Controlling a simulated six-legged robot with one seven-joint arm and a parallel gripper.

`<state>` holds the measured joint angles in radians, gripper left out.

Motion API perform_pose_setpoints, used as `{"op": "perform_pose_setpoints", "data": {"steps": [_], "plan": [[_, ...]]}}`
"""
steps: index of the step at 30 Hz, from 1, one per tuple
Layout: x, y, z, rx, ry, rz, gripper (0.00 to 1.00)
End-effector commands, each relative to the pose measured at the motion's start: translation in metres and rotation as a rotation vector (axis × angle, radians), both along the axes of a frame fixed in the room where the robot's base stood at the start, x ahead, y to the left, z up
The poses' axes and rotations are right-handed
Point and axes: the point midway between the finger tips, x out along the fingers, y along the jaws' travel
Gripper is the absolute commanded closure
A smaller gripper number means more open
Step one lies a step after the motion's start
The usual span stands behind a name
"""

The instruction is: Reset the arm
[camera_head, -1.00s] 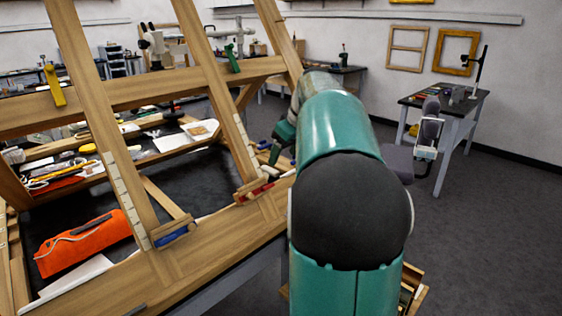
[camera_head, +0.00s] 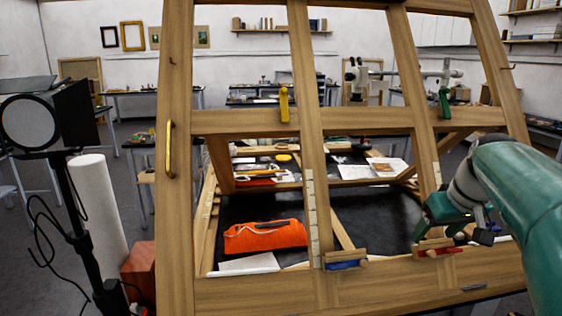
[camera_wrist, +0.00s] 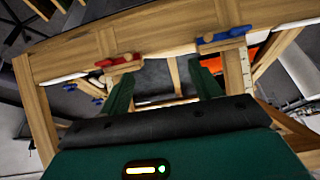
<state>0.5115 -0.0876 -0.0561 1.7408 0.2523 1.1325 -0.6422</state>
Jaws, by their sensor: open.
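My arm comes in from the right in the head view, teal with a grey wrist. My gripper (camera_head: 449,226) is at the lower right of the wooden frame, close to the small block at the foot of a slanted bar. In the wrist view my gripper (camera_wrist: 163,92) shows two green fingers spread apart, with nothing between them. A red clamp (camera_wrist: 118,62) and a blue clamp (camera_wrist: 223,38) lie beyond the fingers on the frame's wooden rail. I cannot tell whether a finger touches the frame.
The large wooden frame (camera_head: 245,297) fills the middle. An orange pouch (camera_head: 265,237) lies on the black surface inside it. A yellow clamp (camera_head: 284,104) and a green clamp (camera_head: 445,98) sit on its crossbar. A studio lamp (camera_head: 30,122) and a white roll (camera_head: 98,212) stand at the left.

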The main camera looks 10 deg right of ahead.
Motion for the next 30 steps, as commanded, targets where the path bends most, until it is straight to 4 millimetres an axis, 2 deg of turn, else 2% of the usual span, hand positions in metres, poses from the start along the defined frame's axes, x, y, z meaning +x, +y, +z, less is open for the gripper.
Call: {"op": "perform_pose_setpoints", "data": {"steps": [1,6,12,15,18,21,30], "plan": [[-0.01,0.03,-0.002,-0.001,-0.002,0.007,0.36],[-0.048,0.107,-0.022,-0.002,-0.007,-0.002,0.36],[-0.104,0.176,-0.059,-0.006,-0.027,-0.002,0.36],[-0.131,0.199,-0.081,-0.006,-0.04,-0.002,0.36],[-0.15,0.213,-0.098,-0.005,-0.051,-0.004,0.36],[-0.16,0.219,-0.108,-0.004,-0.059,-0.005,0.36],[-0.162,0.22,-0.111,-0.002,-0.059,-0.008,0.36]]}}
